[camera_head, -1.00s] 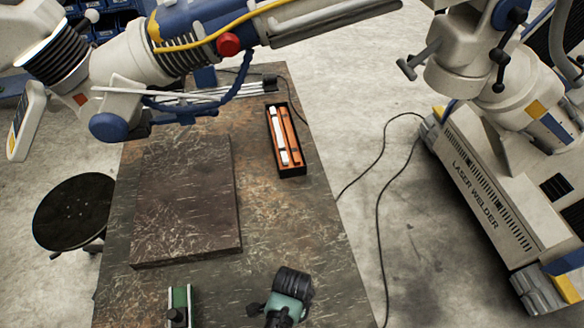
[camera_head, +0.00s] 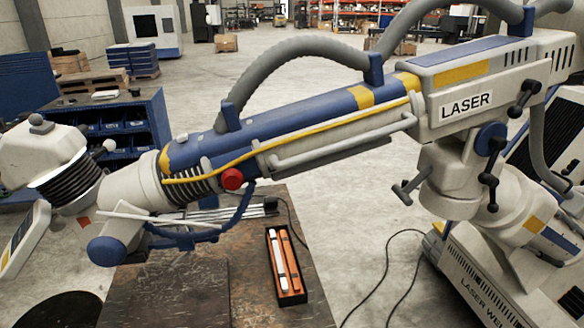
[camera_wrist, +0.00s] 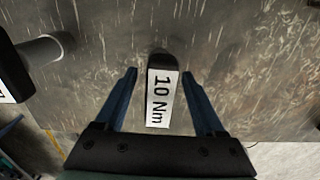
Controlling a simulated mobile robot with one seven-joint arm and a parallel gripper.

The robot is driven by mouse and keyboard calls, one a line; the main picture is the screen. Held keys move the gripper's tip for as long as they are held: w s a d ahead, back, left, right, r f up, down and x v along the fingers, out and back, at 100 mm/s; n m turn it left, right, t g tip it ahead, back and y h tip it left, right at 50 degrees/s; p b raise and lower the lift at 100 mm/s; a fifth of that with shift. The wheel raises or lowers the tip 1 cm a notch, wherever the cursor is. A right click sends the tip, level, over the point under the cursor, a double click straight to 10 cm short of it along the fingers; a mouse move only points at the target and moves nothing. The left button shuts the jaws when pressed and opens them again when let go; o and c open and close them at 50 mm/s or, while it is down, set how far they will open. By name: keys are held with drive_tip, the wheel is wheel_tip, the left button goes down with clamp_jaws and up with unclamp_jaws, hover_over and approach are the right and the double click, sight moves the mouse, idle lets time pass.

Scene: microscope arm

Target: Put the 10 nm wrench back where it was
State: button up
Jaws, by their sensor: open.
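In the wrist view, the wrench (camera_wrist: 161,97) shows a white label reading "10 Nm" on a dark end. My gripper (camera_wrist: 159,72) has its two blue fingers apart, one on each side of the labelled end, with a visible gap on both sides. The rest of the wrench is hidden or out of frame, and I cannot tell its height above the dark scratched surface (camera_wrist: 235,60). My gripper is not in the head view.
In the wrist view, a dark object with a white label (camera_wrist: 5,90) and a grey cylinder (camera_wrist: 43,49) are at the left. In the head view, the large laser welder arm (camera_head: 300,125) spans above the table (camera_head: 250,258). Thin rods (camera_head: 230,212) lie behind the box.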

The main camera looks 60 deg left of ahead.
wheel_tip(320, 180, up, 12)
drive_tip(key=shift+r, duration=0.1)
idle(0.4)
drive_tip(key=w+a+r+t+y, duration=0.25)
drive_tip(key=w+r+t, duration=0.25)
drive_tip(key=w+r, duration=0.75)
drive_tip(key=w+d+r+n+t+y, duration=0.15)
drive_tip(key=w+r+t, duration=0.25)
drive_tip(key=w+r, duration=0.45)
drive_tip(key=w+d+r+n+t, duration=0.1)
drive_tip(key=w+d+r+t, duration=0.3)
drive_tip(key=r, duration=0.8)
drive_tip(key=d+r+n+t+h, duration=0.1)
drive_tip(key=d+r+t, duration=0.3)
drive_tip(key=r, duration=0.8)
drive_tip(key=d+r+t, duration=0.4)
drive_tip(key=r, duration=0.7)
drive_tip(key=s+d+r+t+h, duration=0.1)
drive_tip(key=s+d+r+t, duration=0.1)
drive_tip(key=r, duration=0.3)
drive_tip(key=s+d+r+t+h, duration=0.1)
drive_tip(key=s+d+r+t, duration=0.1)
drive_tip(key=s+r, duration=0.3)
drive_tip(key=s+d+r+n+t+h, duration=0.1)
drive_tip(key=s+d+r+t, duration=0.1)
drive_tip(key=r, duration=0.3)
drive_tip(key=shift+s+d+r, duration=0.25)
drive_tip(key=shift+s+d, duration=0.4)
drive_tip(key=shift+s, duration=0.05)
